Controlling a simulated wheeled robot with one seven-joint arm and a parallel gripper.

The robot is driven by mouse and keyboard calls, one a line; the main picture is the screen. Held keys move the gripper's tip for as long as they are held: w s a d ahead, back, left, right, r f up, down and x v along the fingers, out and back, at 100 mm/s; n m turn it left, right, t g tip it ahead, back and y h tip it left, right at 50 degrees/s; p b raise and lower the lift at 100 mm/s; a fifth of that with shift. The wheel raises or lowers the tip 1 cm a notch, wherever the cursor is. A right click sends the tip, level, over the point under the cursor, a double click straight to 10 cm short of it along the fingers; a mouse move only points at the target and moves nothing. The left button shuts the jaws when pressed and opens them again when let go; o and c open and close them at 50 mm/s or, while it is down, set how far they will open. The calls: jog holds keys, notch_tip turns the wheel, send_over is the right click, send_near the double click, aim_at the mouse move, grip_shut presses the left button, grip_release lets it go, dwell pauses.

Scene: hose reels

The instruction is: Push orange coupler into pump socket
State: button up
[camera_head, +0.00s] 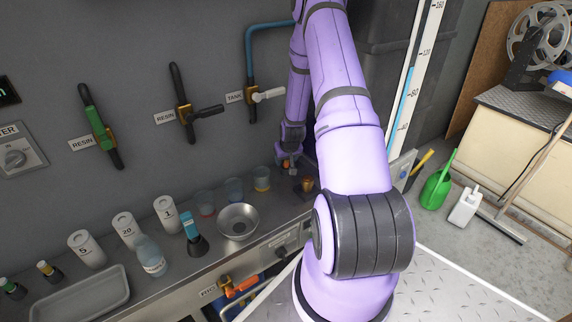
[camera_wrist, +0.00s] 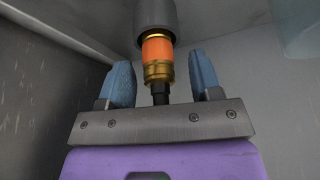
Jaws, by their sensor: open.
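In the wrist view, the orange coupler (camera_wrist: 157,49) has a brass collar and a black stem below it. Its upper end meets a grey cylinder (camera_wrist: 155,17), which looks like the pump socket; how deep it sits is hidden. My gripper (camera_wrist: 159,66) is open, with one blue finger on each side of the coupler and visible gaps between. In the head view, my gripper (camera_head: 289,158) is at the back of the counter, partly hidden by my arm. A small orange spot, probably the coupler (camera_head: 285,163), shows there.
A metal bowl (camera_head: 238,221), several small cups, white canisters (camera_head: 124,228) and a grey tray (camera_head: 80,297) stand on the counter to the left. Valves with labels line the wall. An orange-handled valve (camera_head: 240,287) is on the counter front. A green watering can (camera_head: 437,186) is on the floor.

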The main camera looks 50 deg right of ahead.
jog(key=c, duration=1)
jog(key=shift+c, duration=0.2)
jog(key=shift+r, duration=0.15)
